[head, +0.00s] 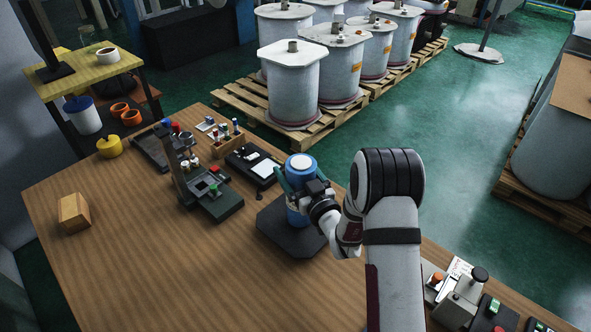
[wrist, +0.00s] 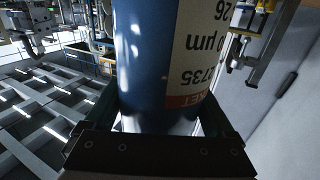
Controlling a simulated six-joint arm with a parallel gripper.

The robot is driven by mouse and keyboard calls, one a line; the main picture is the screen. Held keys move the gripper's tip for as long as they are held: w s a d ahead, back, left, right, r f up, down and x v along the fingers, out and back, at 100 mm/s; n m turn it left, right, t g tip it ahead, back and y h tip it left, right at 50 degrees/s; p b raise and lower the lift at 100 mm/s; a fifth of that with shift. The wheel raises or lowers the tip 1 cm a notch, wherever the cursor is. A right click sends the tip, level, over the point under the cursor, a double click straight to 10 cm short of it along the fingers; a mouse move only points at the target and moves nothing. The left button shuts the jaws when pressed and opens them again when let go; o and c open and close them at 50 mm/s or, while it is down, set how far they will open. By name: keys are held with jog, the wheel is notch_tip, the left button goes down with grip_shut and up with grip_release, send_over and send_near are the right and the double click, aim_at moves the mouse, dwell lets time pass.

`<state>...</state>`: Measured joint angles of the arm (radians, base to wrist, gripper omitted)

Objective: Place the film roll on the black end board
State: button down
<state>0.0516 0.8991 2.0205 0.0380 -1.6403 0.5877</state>
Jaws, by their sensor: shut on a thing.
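The film roll (head: 301,164) is a blue cylinder with a white top, upright over the black end board (head: 288,243). In the head view its lower end overlaps the board; I cannot tell whether it touches. My gripper (head: 298,184) is shut around the roll's side, coming from the right. In the wrist view the roll (wrist: 145,60) fills the middle, with a white and orange printed label (wrist: 197,60) on its right side. The dark green fingers of my gripper (wrist: 158,118) lie on either side of it. The board is not recognisable in the wrist view.
On the wooden table (head: 150,270) stand a dark device (head: 210,190), a black tray with a white card (head: 258,165), a small wooden crate (head: 228,143) and a wooden block (head: 74,212). A control panel (head: 462,298) is at lower right. The table's front left is clear.

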jog(key=shift+f, duration=0.1)
grip_release()
jog(key=s+d+r+m+g+h, duration=0.1)
jog(key=s+d+m+g+h, duration=0.35)
jog(key=s, duration=0.45)
jog(key=s+d+r+m+g+h, duration=0.1)
jog(key=s+d+m+g+h, duration=0.25)
jog(key=s+d, duration=0.45)
jog(key=s+a+r+m+g+y, duration=0.1)
jog(key=s+a+g, duration=0.3)
jog(key=s, duration=0.8)
jog(key=s+a+r+m+g+y, duration=0.1)
jog(key=s+a+r+g+y, duration=0.1)
jog(key=s, duration=1.1)
jog(key=a+r+g, duration=0.1)
jog(key=a+g, duration=0.1)
jog(key=a, duration=0.1)
jog(key=shift+s+r+g, duration=0.2)
jog(key=shift+g, duration=0.2)
